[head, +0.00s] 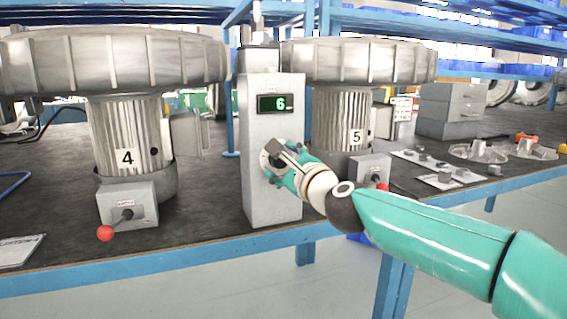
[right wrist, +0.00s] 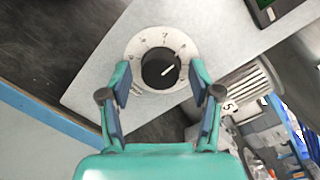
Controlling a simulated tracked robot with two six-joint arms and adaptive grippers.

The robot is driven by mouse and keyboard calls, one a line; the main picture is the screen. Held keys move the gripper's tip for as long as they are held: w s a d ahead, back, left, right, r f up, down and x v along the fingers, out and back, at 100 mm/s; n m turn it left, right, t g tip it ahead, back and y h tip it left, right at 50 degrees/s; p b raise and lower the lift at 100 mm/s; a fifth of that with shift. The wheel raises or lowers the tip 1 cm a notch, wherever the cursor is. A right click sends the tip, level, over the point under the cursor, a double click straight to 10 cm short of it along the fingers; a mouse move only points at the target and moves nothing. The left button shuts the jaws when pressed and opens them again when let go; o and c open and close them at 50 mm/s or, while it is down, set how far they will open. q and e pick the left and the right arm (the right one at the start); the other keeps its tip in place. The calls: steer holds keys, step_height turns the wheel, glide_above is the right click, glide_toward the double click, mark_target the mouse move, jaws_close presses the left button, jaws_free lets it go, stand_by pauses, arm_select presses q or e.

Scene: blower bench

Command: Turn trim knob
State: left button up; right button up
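The trim knob (right wrist: 160,68) is a black round knob with a white pointer line, on a pale numbered dial (right wrist: 161,38). The dial is on the front of a grey upright box (head: 273,110). The pointer aims to the upper right in the right wrist view. A display (head: 278,103) on the box shows a green 6. My right gripper (right wrist: 161,82) is open, with one finger on each side of the knob and a visible gap to it on both sides. In the head view my right gripper (head: 279,164) covers most of the dial. My left gripper is not in view.
Blower 4 (head: 125,135) stands left of the box, blower 5 (head: 340,110) to its right. Each has a small grey switch box with a red-tipped lever, the left lever tip (head: 105,233) projecting forward. Small parts lie at the right of the dark bench with its blue front edge (head: 180,262).

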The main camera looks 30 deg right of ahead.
steer(key=c, duration=1)
steer(key=shift+o, duration=0.2)
steer(key=shift+n, duration=0.3)
steer(key=n+p, duration=0.2)
steer(key=n, duration=0.1)
steer(key=shift+p, duration=0.35)
steer(key=n+p, duration=0.3)
steer(key=n, duration=0.1)
steer(key=shift+a+n+g, duration=0.15)
steer(key=shift+n+g, duration=0.15)
steer(key=shift+g, duration=0.1)
steer(key=n+p, duration=0.3)
steer(key=n, duration=0.1)
steer(key=shift+p, duration=0.3)
steer(key=shift+f+n+h+p, duration=0.15)
steer(key=shift+n+h+p, duration=0.25)
steer(key=shift+n+p, duration=0.8)
steer(key=shift+n, duration=0.3)
